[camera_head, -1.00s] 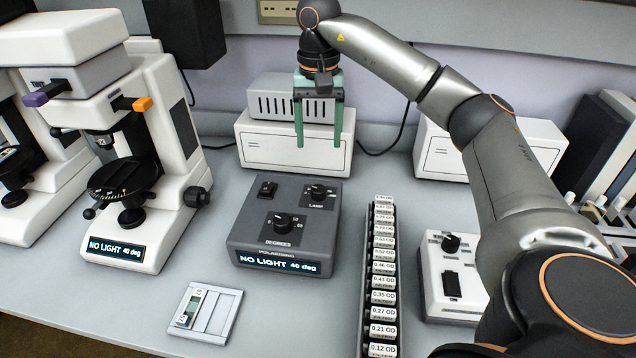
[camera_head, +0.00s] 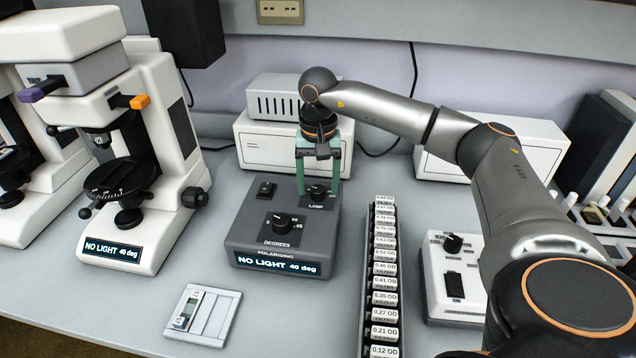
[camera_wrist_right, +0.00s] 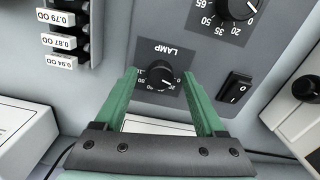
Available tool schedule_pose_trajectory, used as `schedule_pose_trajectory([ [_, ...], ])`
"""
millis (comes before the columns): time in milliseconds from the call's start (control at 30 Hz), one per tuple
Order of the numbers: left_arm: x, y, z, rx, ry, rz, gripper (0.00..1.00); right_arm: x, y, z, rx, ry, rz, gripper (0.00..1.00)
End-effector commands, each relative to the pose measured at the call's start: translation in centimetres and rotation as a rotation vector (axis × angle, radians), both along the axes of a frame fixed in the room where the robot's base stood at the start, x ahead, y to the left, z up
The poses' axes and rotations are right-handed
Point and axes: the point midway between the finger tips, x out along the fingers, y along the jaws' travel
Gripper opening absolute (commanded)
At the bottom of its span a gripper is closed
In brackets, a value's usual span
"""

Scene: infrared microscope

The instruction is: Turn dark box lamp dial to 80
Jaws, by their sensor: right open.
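The dark grey box (camera_head: 240,229) stands mid-bench, with a display reading "NO LIGHT 40 deg". Its small black lamp dial (camera_head: 318,192) is at the top right of its face, and it also shows in the right wrist view (camera_wrist_right: 163,81) under the upside-down word LAMP. My right gripper (camera_head: 318,193) is open, its two green fingers pointing down around the lamp dial, one on each side. In the wrist view the fingers are apart from the dial, with gaps on both sides. The dial's exact setting is too small to read. My left gripper is not in view.
A larger degrees dial (camera_head: 282,222) and a rocker switch (camera_head: 266,189) sit on the same box. A rack of labelled filters (camera_head: 384,270) stands close on the right. A microscope (camera_head: 130,180) is at left, and a small slide tray (camera_head: 204,313) lies in front.

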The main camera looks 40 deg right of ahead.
Motion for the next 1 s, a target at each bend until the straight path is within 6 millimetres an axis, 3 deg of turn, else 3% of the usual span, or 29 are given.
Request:
schedule_pose_trajectory([
  [100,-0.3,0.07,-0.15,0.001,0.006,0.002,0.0,0.0,0.0,0.01,0.0,0.0,0.0,0.7],
  [700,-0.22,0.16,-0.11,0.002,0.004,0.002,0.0,0.0,0.0,0.05,0.0,0.0,0.0,0.02],
  [1000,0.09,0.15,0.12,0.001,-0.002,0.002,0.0,-0.01,-0.01,0.09,0.001,0.001,-0.006,0.0],
])
